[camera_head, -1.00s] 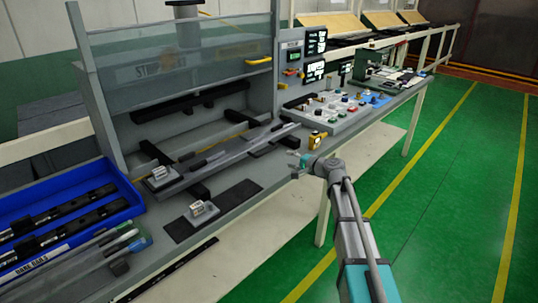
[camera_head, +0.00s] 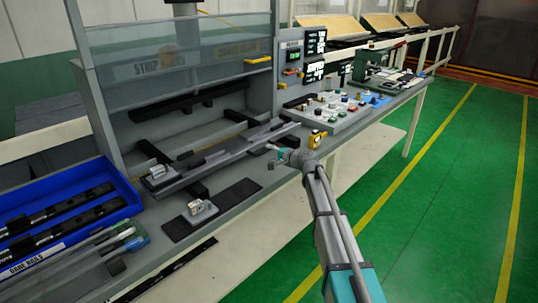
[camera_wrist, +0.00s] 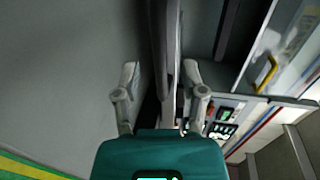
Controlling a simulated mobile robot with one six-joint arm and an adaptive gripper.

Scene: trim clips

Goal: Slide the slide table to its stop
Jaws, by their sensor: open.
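The slide table (camera_head: 222,160) appears to be the long grey bar lying on the workbench in the head view, with a small light block (camera_head: 158,172) at its near left end. My gripper (camera_head: 274,154) is at the right part of the bar's front side, low over the bench, with its fingers pointing toward the bar. In the wrist view my gripper (camera_wrist: 160,75) is open, its two fingers either side of a long grey-and-dark edge, probably the bar. I cannot tell whether either finger touches it.
A dark mat (camera_head: 238,193) with a small light part (camera_head: 202,208) lies at the bench front. A blue bin (camera_head: 133,207) with dark rails stands at the left. A guard panel (camera_head: 185,60) hangs behind.

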